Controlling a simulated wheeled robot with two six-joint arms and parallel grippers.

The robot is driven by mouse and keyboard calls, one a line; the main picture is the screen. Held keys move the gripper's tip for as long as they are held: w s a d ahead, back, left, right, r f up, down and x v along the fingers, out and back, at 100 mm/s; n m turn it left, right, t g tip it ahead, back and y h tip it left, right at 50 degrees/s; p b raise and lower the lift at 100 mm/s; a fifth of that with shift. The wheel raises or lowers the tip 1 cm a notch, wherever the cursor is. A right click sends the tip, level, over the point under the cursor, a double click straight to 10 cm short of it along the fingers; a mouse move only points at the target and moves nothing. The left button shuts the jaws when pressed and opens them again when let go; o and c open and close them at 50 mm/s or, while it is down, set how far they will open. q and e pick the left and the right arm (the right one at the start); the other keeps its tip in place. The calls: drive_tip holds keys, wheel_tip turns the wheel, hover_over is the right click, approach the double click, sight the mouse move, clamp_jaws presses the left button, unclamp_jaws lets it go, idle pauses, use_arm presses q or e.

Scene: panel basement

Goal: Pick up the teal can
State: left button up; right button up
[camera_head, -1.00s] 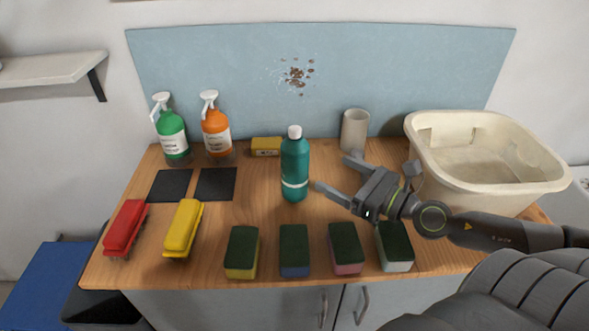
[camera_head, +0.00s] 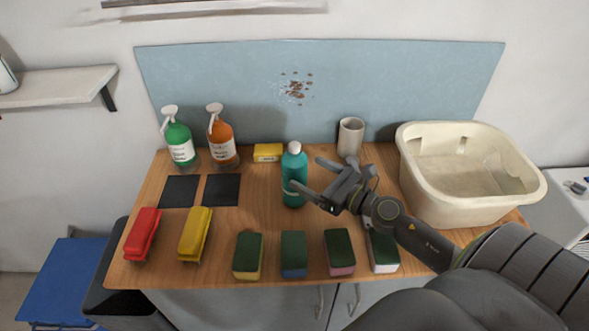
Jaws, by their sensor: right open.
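The teal can (camera_head: 293,178) is a bottle-shaped container with a white cap and a pale band. It stands upright near the middle of the wooden counter. My right gripper (camera_head: 304,175) is open just to the right of the can. Its nearer finger reaches in front of the can's right side, and its farther finger points past it behind on the right. I cannot tell whether a finger touches the can. Nothing is between the fingers that I can make out. My left gripper is out of view.
Several sponges (camera_head: 293,254) line the counter's front edge (camera_head: 215,284). Green (camera_head: 179,143) and orange (camera_head: 222,140) spray bottles stand behind two dark pads (camera_head: 222,190). A cup (camera_head: 350,137) and cream tub (camera_head: 466,205) stand right.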

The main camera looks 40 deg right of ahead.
sight(290, 166)
drive_tip(key=shift+p+x, duration=0.55)
drive_tip(key=shift+x, duration=0.7)
drive_tip(key=p+x, duration=0.1)
drive_tip(key=x, duration=0.1)
drive_tip(key=a+x, duration=0.1)
drive_tip(key=x, duration=0.1)
drive_tip(key=shift+s+p, duration=0.1)
drive_tip(key=shift+p, duration=0.3)
drive_tip(key=shift+w+f, duration=0.1)
drive_tip(key=shift+w, duration=0.15)
drive_tip(key=shift+s, duration=0.1)
drive_tip(key=shift+c, duration=0.4)
drive_tip(key=c, duration=1.3)
wheel_tip(290, 166, up, 10)
drive_tip(key=p, duration=0.7)
